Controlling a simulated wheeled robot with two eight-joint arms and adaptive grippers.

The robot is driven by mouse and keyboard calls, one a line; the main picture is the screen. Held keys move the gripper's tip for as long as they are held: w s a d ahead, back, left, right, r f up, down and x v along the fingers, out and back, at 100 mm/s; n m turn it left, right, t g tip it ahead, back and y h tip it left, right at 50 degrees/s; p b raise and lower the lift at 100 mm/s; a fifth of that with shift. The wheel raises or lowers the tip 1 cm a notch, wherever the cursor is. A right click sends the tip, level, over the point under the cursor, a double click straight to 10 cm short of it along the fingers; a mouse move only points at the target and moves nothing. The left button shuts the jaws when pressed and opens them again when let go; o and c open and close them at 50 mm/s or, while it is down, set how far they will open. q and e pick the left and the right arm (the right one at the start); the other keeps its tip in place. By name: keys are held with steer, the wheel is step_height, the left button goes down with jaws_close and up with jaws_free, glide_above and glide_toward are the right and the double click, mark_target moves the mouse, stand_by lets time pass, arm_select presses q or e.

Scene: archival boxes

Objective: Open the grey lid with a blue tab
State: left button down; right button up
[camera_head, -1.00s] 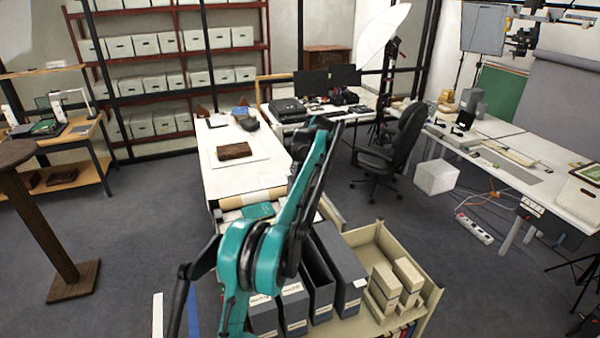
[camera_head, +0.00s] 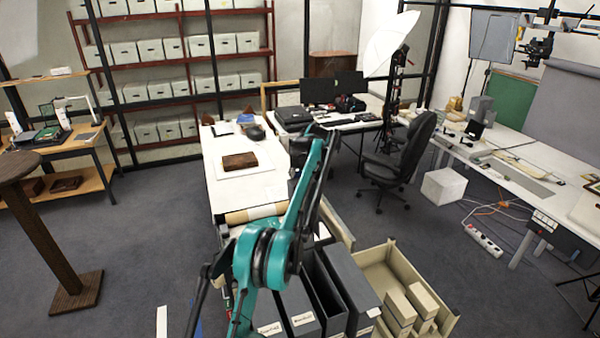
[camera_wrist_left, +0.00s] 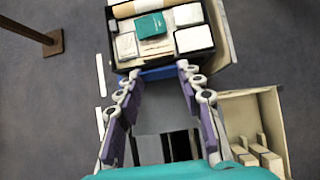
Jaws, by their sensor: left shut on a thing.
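In the left wrist view, the two purple-padded fingers of my left gripper (camera_wrist_left: 155,74) stand on either side of a flat grey surface, which fits the grey lid (camera_wrist_left: 165,118). A blue strip (camera_wrist_left: 150,73), perhaps the tab, shows at its far end between the fingertips. The gripper is shut on this grey piece. In the head view my teal left arm covers that spot, and I cannot make out the fingers or lid there. My right gripper is in neither view.
Dark grey boxes (camera_head: 345,285) stand on the cart beside a beige tray (camera_head: 375,270) with small boxes (camera_head: 425,298). A white table (camera_head: 225,190) with a brown book (camera_head: 240,161) lies beyond. A wooden stand (camera_head: 45,230) is at left; open floor lies between.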

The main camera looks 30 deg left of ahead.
arm_select(q)
steer(key=shift+f, duration=0.15)
steer(key=c, duration=1.2)
jaws_free()
steer(key=shift+o, duration=1.2)
steer(key=shift+w+f, duration=0.1)
steer(key=v, duration=1.2)
